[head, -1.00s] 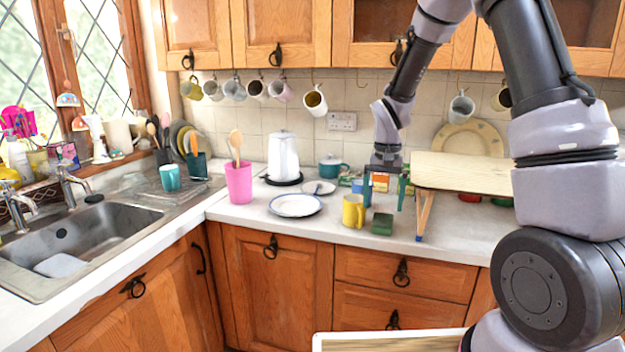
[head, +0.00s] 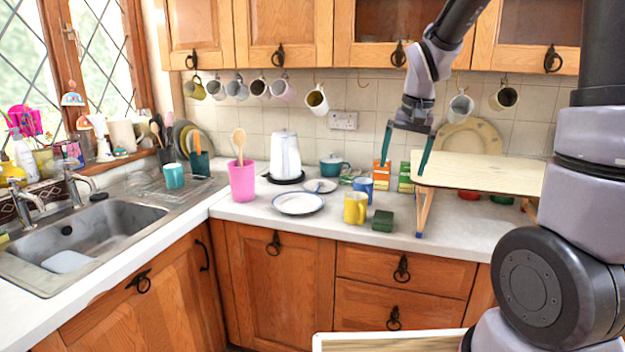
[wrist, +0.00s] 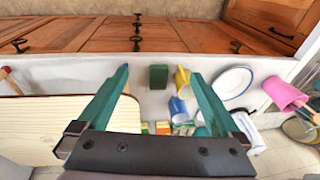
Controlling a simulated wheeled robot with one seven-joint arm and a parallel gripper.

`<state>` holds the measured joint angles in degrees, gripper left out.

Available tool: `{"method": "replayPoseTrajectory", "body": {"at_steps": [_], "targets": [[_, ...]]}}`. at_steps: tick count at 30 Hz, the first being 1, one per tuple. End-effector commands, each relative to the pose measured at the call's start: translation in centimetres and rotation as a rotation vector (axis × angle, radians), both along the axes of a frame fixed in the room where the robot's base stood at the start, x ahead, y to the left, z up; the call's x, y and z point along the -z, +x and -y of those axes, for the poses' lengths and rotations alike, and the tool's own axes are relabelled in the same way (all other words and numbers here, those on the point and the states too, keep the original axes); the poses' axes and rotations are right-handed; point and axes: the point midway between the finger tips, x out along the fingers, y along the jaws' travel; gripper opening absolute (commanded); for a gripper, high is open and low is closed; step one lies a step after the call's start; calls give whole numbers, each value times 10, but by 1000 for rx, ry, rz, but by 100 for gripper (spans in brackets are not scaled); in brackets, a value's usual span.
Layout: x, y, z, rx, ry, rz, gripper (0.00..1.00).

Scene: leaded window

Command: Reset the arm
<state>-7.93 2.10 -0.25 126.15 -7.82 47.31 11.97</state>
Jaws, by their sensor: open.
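My gripper (head: 403,160) is open and empty, with its two teal fingers pointing down above the counter, near the left end of the small wooden shelf. In the wrist view its fingers (wrist: 162,78) are wide apart, with nothing between them touching either finger. Below it on the counter are a green block (head: 382,221), a yellow mug (head: 355,208) and a blue mug (head: 363,187). The green block also shows in the wrist view (wrist: 158,77). Small boxes (head: 381,174) stand behind, partly hidden by a finger.
The wooden shelf (head: 480,172) stands on legs just right of my gripper. Mugs (head: 317,100) hang on hooks under the cupboards (head: 283,32). A white kettle (head: 285,155), a plate (head: 299,203) and a pink utensil pot (head: 242,182) stand to the left. The sink (head: 100,240) is far left.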

Motion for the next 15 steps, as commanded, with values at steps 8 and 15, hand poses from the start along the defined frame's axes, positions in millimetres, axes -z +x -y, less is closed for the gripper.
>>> {"method": "replayPoseTrajectory", "body": {"at_steps": [8,15], "targets": [[-85,-75,21,19,60,195,100],[-122,-140,30,23,95,347,100]]}}
